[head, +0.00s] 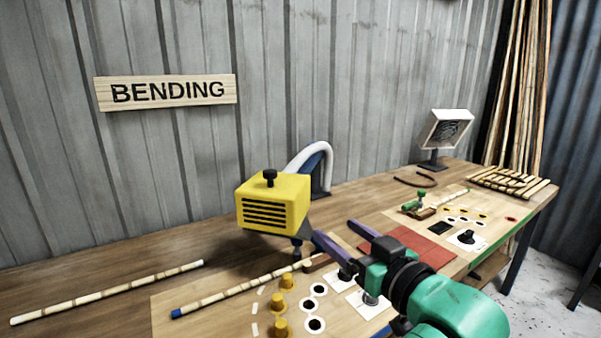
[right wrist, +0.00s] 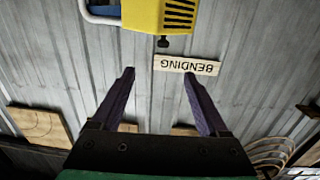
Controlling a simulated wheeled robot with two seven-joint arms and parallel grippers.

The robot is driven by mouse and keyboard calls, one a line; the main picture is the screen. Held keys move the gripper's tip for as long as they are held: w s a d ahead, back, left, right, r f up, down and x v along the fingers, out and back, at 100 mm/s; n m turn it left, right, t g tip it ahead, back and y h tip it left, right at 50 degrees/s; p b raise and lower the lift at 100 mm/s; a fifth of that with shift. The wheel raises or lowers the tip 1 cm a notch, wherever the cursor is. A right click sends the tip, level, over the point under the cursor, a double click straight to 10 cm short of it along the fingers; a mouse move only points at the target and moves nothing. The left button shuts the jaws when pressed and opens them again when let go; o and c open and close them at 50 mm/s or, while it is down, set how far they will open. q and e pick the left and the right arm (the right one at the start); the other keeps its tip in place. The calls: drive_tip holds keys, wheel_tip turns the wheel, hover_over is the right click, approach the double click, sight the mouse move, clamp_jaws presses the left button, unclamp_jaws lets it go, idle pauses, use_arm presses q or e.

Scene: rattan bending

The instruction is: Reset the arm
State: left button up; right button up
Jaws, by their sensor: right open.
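My right gripper (head: 331,229) is open and empty above the middle of the workbench (head: 130,250), with its purple fingers apart and pointing left and away. In the right wrist view the two fingers (right wrist: 159,71) show with nothing between them but the grey wall behind. A yellow slotted box with a black knob (head: 272,203) stands just left of the fingertips; it also shows at the top of the right wrist view (right wrist: 178,16). A rattan pole with a blue end (head: 235,289) lies on the bench below, its right end close to the gripper. My left gripper is not seen.
Another rattan pole (head: 108,292) lies at the left. Yellow pegs (head: 281,303) stand near the front. A red mat (head: 412,243), a green-handled tool (head: 419,204) and a screen on a stand (head: 446,130) are to the right. The bench's back left is clear.

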drive_tip(key=s+d+f+m+g+h, duration=0.1)
drive_tip(key=s+d+f+g+h, duration=0.15)
drive_tip(key=f, duration=0.65)
drive_tip(key=s+d+f+m+g+h, duration=0.1)
drive_tip(key=s+d+f+g+h, duration=0.2)
drive_tip(key=f, duration=0.7)
drive_tip(key=s+d+f+m+g+h, duration=0.1)
drive_tip(key=s+d+f+g, duration=0.1)
drive_tip(key=d+f, duration=0.5)
drive_tip(key=s+d+f+g+h, duration=0.1)
drive_tip(key=s+d+f+g, duration=0.25)
drive_tip(key=s+f, duration=0.65)
wheel_tip(320, 180, down, 20)
drive_tip(key=s+g, duration=0.2)
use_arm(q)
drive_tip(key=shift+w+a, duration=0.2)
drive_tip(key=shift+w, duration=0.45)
use_arm(e)
drive_tip(key=s+d+f+g, duration=0.1)
drive_tip(key=s+d+f, duration=0.1)
drive_tip(key=s+f, duration=1.6)
drive_tip(key=shift+g+h, duration=0.3)
drive_tip(key=shift+h, duration=0.05)
drive_tip(key=shift+d, duration=0.15)
